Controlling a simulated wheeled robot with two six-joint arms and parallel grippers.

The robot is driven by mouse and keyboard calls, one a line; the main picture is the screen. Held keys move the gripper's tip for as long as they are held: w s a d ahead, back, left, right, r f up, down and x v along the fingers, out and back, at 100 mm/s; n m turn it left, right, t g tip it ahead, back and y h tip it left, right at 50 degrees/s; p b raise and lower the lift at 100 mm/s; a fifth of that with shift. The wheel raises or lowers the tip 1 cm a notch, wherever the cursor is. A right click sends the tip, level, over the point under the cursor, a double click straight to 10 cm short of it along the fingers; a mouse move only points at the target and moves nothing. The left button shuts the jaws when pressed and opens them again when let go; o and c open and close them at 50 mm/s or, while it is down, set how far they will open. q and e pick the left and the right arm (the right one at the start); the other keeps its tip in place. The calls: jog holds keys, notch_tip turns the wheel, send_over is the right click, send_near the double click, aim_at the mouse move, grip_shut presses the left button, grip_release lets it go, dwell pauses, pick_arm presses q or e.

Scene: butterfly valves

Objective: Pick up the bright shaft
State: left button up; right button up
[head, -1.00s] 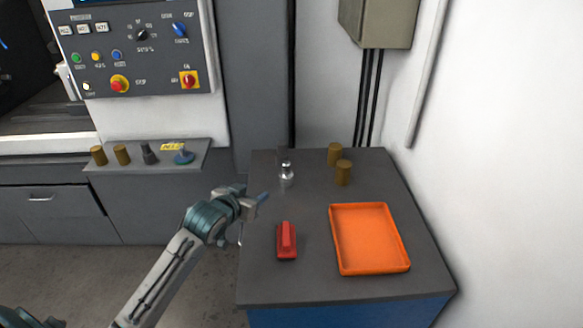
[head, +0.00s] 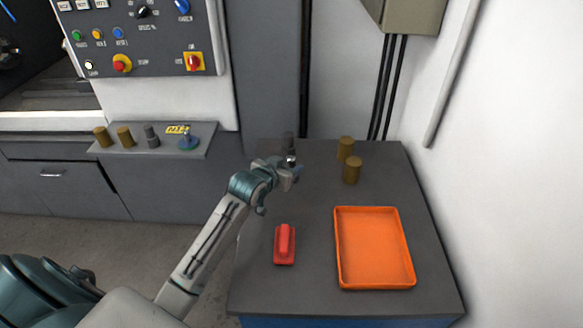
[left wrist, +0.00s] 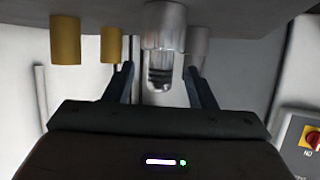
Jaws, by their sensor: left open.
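The bright shaft (head: 291,161) stands upright on the dark-topped bench, mostly hidden by my left gripper in the head view. In the left wrist view, which is upside down, the shiny shaft (left wrist: 164,28) lies between and just beyond my fingertips. My left gripper (head: 296,172) is open and at the shaft; its spread fingers also show in the left wrist view (left wrist: 160,72). I cannot tell whether either finger touches the shaft. A darker grey shaft (head: 289,141) stands close behind it. My right gripper is not in view.
Two brown cylinders (head: 351,171) stand right of the shafts. An orange tray (head: 340,262) lies at the bench's front right, and a red block-like object (head: 284,245) left of it. A side shelf (head: 210,141) holds several small parts. The bench between red object and shafts is clear.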

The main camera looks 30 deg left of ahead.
aim_at(289, 164)
pick_arm(q)
jog(key=p+x, duration=0.1)
jog(key=x, duration=0.2)
jog(key=shift+w+r, duration=0.1)
jog(key=shift+w, duration=0.05)
jog(key=shift+p+x, duration=0.35)
jog(key=shift+x, duration=0.45)
grip_shut()
